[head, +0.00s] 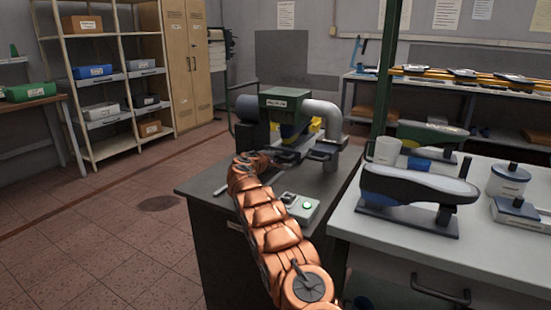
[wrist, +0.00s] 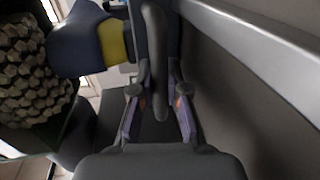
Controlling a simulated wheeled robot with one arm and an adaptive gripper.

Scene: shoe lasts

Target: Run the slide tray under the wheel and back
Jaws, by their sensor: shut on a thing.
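The grinding machine (head: 286,98) has a green housing and stands on the dark bench. Its wheel (wrist: 32,75), coarse and grey, fills the left of the wrist view. A blue last with a yellow band (wrist: 85,48) is beside the wheel, touching or very near it; it also shows partly under the housing in the head view (head: 290,131). My gripper (wrist: 156,98) is shut on a dark upright bar (wrist: 154,55), seemingly the handle of the slide tray. In the head view my gripper (head: 297,157) is low before the machine; most of the tray is hidden.
A control box (head: 302,207) with a lit green button is on the bench near my arm. The floor at left is clear.

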